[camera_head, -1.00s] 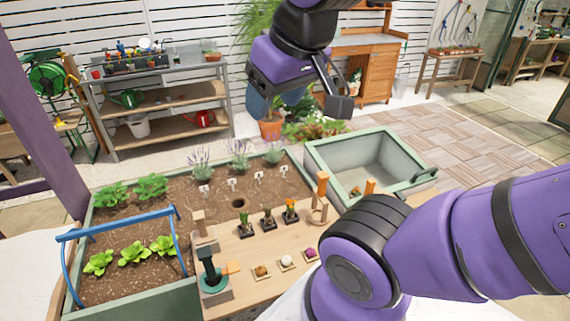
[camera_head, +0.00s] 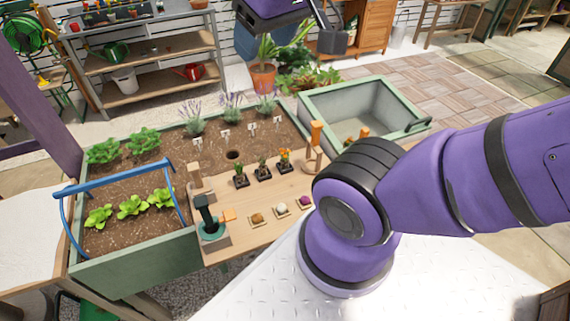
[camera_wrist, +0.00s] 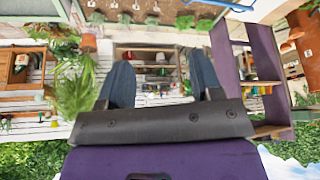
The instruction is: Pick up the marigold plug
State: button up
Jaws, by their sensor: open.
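The marigold plug (camera_head: 285,159) shows orange flowers in a small dark square pot. It stands upright on the wooden board (camera_head: 262,232), at the right end of a short row of small potted plugs. My gripper is high at the top of the head view, partly cut off, well above and behind the plug. In the wrist view my gripper (camera_wrist: 161,78) is open, with two blue fingers wide apart and nothing between them. I cannot make out the marigold plug in the wrist view.
Two green plugs (camera_head: 263,170) stand just left of the marigold. A wooden post stand (camera_head: 316,140) rises close on its right. Behind lies the soil bed (camera_head: 180,165) with lavender and a hole. A blue handle (camera_head: 115,188) arches at left; a green-rimmed basin (camera_head: 400,88) is behind right.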

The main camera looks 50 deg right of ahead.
jog(key=shift+o, duration=0.4)
jog(key=w+d+f+m+g, duration=0.1)
jog(key=w+d+f, duration=0.4)
jog(key=w, duration=0.4)
jog(key=m+g, duration=0.2)
jog(key=g, duration=0.2)
send_over(285, 160)
notch_tip(285, 160, down, 35)
jog(key=shift+w+d+f, duration=0.1)
jog(key=shift+f, duration=2.65)
jog(key=shift+w+d+f, duration=0.1)
jog(key=shift+f, duration=2.65)
